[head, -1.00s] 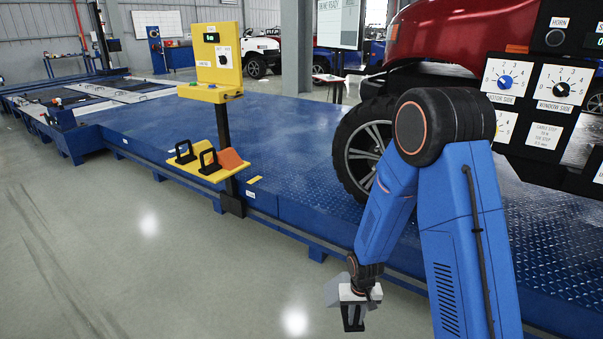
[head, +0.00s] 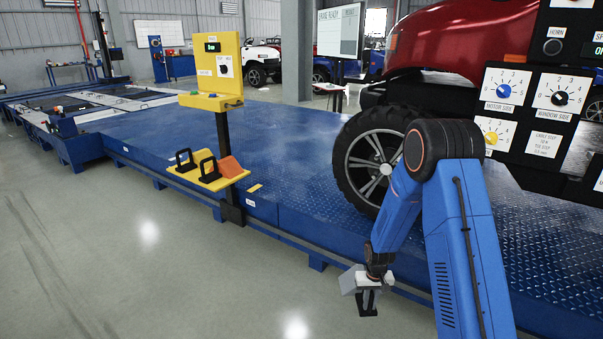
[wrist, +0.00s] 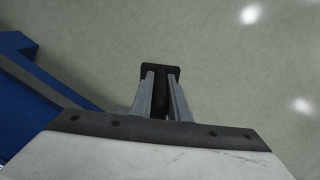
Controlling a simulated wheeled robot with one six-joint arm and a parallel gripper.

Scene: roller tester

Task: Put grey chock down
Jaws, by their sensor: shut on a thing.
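My gripper (head: 367,298) hangs low in front of the blue platform, over open floor. In the wrist view its two grey fingers (wrist: 162,95) are closed on a black upright piece (wrist: 160,72) with a wider end.
The blue platform (head: 270,175) runs along the right. A yellow control stand (head: 215,102) has a lower shelf (head: 226,181) with an orange wedge (head: 230,167) and black loops. A red car's wheel (head: 366,160) stands on the platform. Grey floor (head: 150,260) at left is clear.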

